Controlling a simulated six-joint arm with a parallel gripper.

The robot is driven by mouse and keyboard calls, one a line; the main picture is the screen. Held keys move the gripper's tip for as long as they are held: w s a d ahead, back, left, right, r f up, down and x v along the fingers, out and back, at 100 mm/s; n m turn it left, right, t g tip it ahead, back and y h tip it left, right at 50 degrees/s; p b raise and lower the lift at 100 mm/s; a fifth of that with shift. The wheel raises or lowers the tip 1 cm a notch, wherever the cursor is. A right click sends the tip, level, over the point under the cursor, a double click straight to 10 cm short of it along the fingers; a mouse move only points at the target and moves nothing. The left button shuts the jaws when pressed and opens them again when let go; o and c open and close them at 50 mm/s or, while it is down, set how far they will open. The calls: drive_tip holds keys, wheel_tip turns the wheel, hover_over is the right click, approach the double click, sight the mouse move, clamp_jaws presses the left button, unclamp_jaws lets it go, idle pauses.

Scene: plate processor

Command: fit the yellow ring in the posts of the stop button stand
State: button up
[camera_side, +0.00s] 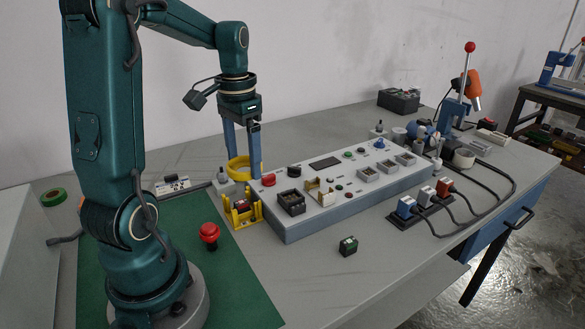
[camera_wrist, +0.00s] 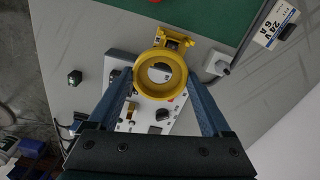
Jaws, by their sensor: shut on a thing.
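My gripper (camera_side: 242,160) points down in the side view. Its two blue fingers are shut on the yellow ring (camera_side: 240,177). In the wrist view the ring (camera_wrist: 160,95) sits between the fingertips, with its open hole facing the camera. The yellow stand (camera_side: 240,219) is on the table at the left end of the control panel, with a dark and red part between its upright sides. The ring is above the table, higher than the stand and slightly behind it. In the wrist view the stand (camera_wrist: 176,38) shows just beyond the ring, partly hidden by it.
The grey control panel (camera_side: 310,222) with buttons and sockets lies right of the stand. A red knob (camera_side: 209,232) stands on the green mat (camera_side: 235,285). A labelled box (camera_side: 173,185) and grey connector (camera_side: 222,175) are behind. A small green block (camera_side: 348,245) lies in front.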

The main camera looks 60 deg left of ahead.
drive_tip(key=shift+s+a+n, duration=0.2)
drive_tip(key=shift+a+n, duration=0.1)
drive_tip(key=shift+a, duration=0.5)
drive_tip(key=shift+s+a+f, duration=0.2)
drive_tip(key=shift+a+f, duration=0.1)
hover_over(241, 202)
drive_tip(key=shift+f, duration=2.85)
drive_tip(key=shift+f, duration=0.95)
drive_tip(key=o, duration=1.1)
drive_tip(key=shift+r, duration=0.1)
